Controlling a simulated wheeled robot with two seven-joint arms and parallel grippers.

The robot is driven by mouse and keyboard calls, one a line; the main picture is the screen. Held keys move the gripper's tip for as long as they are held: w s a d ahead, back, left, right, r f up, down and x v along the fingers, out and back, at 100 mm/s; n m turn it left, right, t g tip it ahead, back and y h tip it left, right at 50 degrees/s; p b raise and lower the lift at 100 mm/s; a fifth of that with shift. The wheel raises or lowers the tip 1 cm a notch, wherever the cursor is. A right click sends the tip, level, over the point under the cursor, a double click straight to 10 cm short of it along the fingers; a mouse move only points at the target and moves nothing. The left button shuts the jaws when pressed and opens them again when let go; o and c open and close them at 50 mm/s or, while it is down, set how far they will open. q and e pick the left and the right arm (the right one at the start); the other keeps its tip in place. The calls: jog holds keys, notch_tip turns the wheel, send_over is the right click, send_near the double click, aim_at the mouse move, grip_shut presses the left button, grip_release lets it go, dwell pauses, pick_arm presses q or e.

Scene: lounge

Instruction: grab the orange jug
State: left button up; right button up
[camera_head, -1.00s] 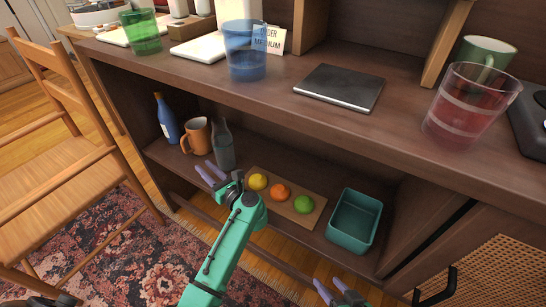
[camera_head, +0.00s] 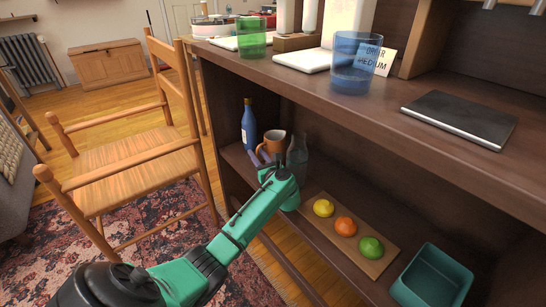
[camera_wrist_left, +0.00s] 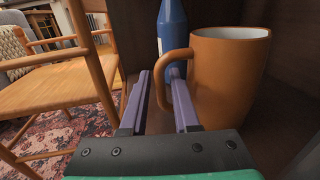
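The orange jug (camera_head: 273,144) stands upright on the lower shelf, between a blue bottle and a grey glass bottle. In the left wrist view the jug (camera_wrist_left: 232,80) fills the right side, its handle turned to the left. My left gripper (camera_head: 261,158) is at the jug's handle side and partly hides it in the head view. In the left wrist view the gripper (camera_wrist_left: 161,72) is open. The handle's outer bar lies between the purple fingers, the right fingertip showing within the handle loop. Firm contact cannot be told. My right gripper is not in view.
The blue bottle (camera_head: 249,124) stands behind the jug and the grey bottle (camera_head: 297,158) close to its right. A board (camera_head: 382,266) with fruit and a teal bin (camera_head: 434,277) lie further right. The upper shelf (camera_head: 300,82) overhangs. A wooden chair (camera_head: 130,165) stands left.

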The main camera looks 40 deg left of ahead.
pick_arm(q)
grip_shut()
jog(key=shift+d, duration=0.1)
dwell(1.2)
jog(key=shift+r, duration=0.15)
